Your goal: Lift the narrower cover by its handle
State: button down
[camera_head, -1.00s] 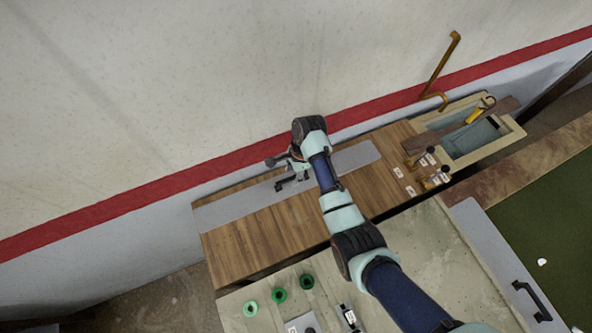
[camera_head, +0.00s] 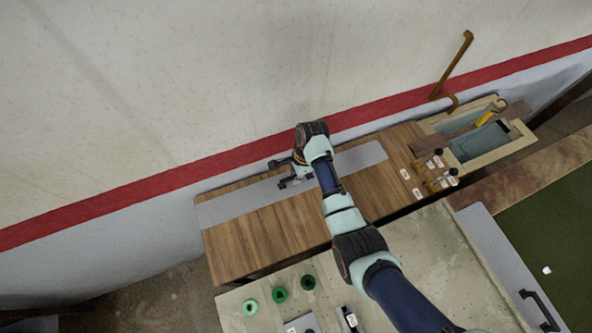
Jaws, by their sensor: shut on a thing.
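A long, narrow grey cover (camera_head: 240,202) lies along the wooden counter (camera_head: 250,245) on its wall side. My gripper (camera_head: 296,179) is at the middle of this cover, shut on its dark handle, which my gripper partly hides. I cannot tell whether the cover is clear of the counter. A second grey panel (camera_head: 490,247) with a black handle (camera_head: 540,309) is at the lower right, beside a dark green surface. My arm reaches over the counter from the lower right.
A sink-like basin (camera_head: 487,146) with a plank across it stands right of the counter. Small labelled levers (camera_head: 437,165) sit at the counter's right end. The wall runs close behind the counter.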

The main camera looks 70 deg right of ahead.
dwell(0.3)
notch_tip(320, 180, up, 6)
jog(key=p, duration=0.7)
